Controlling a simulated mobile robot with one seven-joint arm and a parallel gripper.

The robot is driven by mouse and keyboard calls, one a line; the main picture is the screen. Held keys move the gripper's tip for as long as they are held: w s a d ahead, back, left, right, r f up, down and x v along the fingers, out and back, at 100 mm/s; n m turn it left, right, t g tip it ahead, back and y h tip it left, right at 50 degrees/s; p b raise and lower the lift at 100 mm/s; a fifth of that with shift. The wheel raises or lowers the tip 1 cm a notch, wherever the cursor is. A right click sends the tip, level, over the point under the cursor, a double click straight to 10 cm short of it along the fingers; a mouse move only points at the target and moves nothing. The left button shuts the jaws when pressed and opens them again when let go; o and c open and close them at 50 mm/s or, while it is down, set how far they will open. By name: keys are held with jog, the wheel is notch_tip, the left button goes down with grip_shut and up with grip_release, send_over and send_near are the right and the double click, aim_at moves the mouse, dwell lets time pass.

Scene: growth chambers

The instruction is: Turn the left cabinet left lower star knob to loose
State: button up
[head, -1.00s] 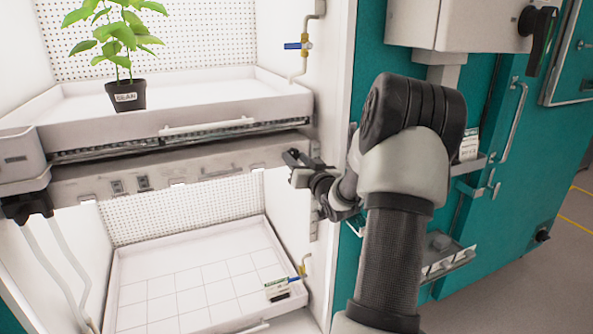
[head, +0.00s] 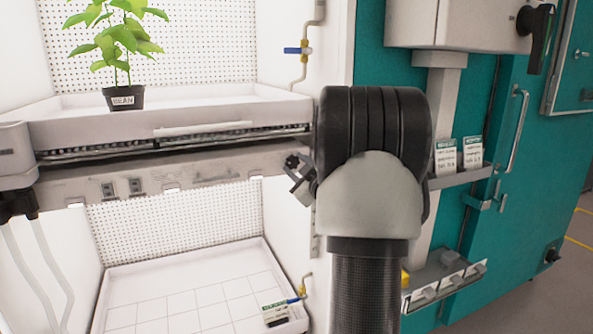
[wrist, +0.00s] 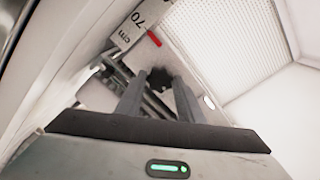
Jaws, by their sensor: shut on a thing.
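A dark star knob (wrist: 160,77) shows in the wrist view between the tips of my two grey fingers. My gripper (wrist: 158,90) is shut on it, and the fingers hide part of its edge. In the head view my gripper (head: 301,178) is at the right end of the beam under the upper shelf, beside the cabinet's right post. My own arm hides most of it there, and the knob cannot be made out clearly. How far the knob is turned cannot be told.
A white scale marked 70 cm (wrist: 138,25) with a red pointer (wrist: 154,39) is close to my fingers. A potted bean plant (head: 123,98) stands on the upper tray (head: 215,108). A blue-handled valve (head: 292,50) is above, and a lower tray (head: 125,290) below.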

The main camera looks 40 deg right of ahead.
jog(key=shift+n, duration=1.1)
jog(key=o, duration=1.1)
jog(key=shift+c, duration=0.2)
jog(key=shift+s, duration=0.15)
jog(key=p+v, duration=0.2)
jog(key=v, duration=1.5)
jog(key=shift+a+r, duration=0.1)
jog(key=shift+a, duration=0.05)
